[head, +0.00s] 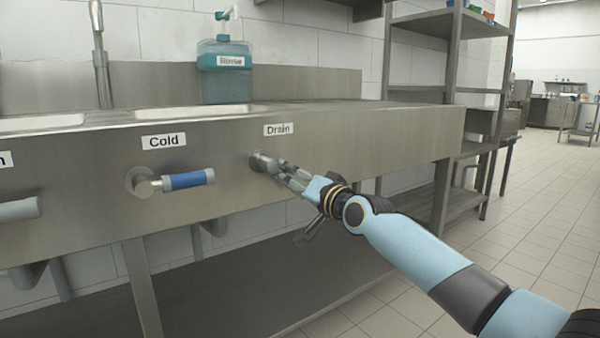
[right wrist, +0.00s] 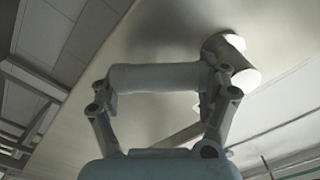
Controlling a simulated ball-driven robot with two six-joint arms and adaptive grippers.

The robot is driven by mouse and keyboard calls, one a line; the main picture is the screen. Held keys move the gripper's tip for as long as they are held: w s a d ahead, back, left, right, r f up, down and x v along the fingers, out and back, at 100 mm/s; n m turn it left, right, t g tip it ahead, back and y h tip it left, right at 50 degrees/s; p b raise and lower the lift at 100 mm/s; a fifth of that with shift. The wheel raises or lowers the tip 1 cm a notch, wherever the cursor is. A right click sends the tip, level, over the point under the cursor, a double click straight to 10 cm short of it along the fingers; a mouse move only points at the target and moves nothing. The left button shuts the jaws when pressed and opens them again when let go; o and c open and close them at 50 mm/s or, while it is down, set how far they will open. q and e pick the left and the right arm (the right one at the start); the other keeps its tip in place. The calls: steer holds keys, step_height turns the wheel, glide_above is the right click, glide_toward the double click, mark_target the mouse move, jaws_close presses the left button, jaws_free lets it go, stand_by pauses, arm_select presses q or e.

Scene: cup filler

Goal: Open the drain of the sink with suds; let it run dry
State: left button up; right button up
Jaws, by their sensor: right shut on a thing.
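The drain handle (head: 262,162) sticks out of the steel sink front under the Drain label (head: 279,129). My right gripper (head: 287,172) is shut on it and hides most of it in the head view. In the right wrist view, the grey handle bar (right wrist: 158,77) lies between the two fingers of my right gripper (right wrist: 160,90), and its round mount meets the steel panel. The right sink basin (head: 193,111) shows only as a pale rim; I cannot see suds or water in it. The left sink basin (head: 40,122) shows only at its rim. My left gripper is not in view.
A blue-gripped Cold handle (head: 187,180) is left of the drain handle. Another grey handle (head: 18,209) is at the far left. A teal Rinse dispenser (head: 224,75) stands behind the basin. A lower shelf (head: 250,275) runs below. The tiled floor (head: 520,220) at right is clear.

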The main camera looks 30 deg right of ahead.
steer(key=shift+a+f+m, duration=0.5)
steer(key=shift+m, duration=0.5)
steer(key=m, duration=0.1)
steer(key=a+f+m+p, duration=0.1)
steer(key=shift+s+a+m, duration=0.1)
steer(key=shift+a+m, duration=0.05)
steer(key=shift+m, duration=0.15)
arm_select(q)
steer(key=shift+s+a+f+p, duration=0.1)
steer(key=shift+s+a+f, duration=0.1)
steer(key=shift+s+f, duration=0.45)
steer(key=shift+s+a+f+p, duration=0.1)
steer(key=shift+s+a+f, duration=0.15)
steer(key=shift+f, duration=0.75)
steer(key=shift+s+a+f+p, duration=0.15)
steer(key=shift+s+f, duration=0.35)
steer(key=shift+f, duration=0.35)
arm_select(e)
steer(key=shift+s+a+f+m, duration=0.1)
steer(key=shift+a+f+m, duration=0.1)
steer(key=shift+a+m, duration=0.45)
steer(key=shift+a+f+m, duration=0.2)
steer(key=shift+a+m, duration=0.15)
steer(key=shift+m, duration=0.6)
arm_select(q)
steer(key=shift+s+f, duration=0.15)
arm_select(e)
steer(key=o, duration=1.7)
